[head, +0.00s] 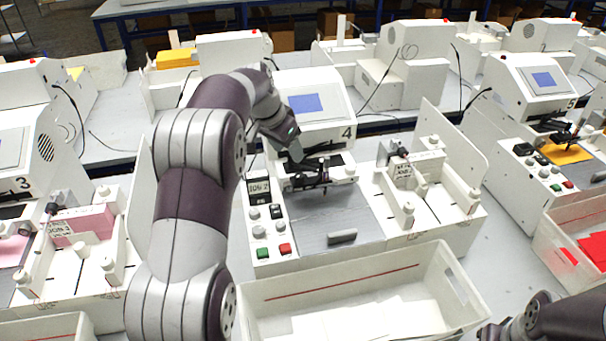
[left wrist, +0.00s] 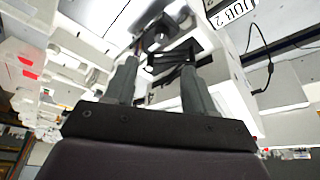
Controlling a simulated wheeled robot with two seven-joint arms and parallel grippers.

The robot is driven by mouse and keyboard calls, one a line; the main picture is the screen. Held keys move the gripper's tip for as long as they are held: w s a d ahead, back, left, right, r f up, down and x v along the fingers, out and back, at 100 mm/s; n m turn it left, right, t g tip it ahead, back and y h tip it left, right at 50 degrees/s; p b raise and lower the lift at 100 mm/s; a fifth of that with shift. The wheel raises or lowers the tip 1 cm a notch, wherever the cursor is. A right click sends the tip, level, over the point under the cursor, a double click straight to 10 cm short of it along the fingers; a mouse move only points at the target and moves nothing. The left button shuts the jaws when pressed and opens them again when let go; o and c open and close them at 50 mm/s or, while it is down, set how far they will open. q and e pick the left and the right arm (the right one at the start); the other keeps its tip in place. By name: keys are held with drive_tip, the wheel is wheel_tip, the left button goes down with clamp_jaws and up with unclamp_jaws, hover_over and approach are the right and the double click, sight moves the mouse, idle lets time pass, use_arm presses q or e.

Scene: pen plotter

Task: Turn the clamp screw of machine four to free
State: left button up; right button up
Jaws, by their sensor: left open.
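Machine four (head: 318,132), white with a blue screen and a "4" label, stands at the centre of the head view. Its black pen carriage (head: 312,178) sits above the grey bed. The clamp screw cannot be made out clearly in the head view. My left gripper (head: 290,146) is just above and left of the carriage, partly hidden by its wrist. In the left wrist view my left gripper (left wrist: 160,66) has its two fingers apart, with black carriage parts (left wrist: 172,58) beyond and between the tips. I cannot tell whether they touch.
A button panel (head: 268,225) is left of the bed, and a small grey block (head: 342,237) lies on the bed. A white bin (head: 440,268) with paper stands in front. A white feeder unit (head: 420,190) is at the right. Machines three (head: 22,150) and five (head: 535,85) flank it.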

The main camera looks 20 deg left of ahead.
use_arm(q)
drive_tip(key=b, duration=0.2)
approach(300, 175)
wheel_tip(300, 175, down, 2)
drive_tip(key=x, duration=0.2)
drive_tip(key=p+x, duration=0.1)
drive_tip(key=x, duration=0.1)
drive_tip(key=p+x, duration=0.1)
drive_tip(key=x, duration=0.1)
drive_tip(key=shift+w+d+f, duration=0.1)
drive_tip(key=shift+w+f, duration=0.05)
drive_tip(key=shift+w, duration=0.25)
clamp_jaws()
use_arm(e)
drive_tip(key=shift+a+f, duration=0.1)
drive_tip(key=shift+f, duration=0.45)
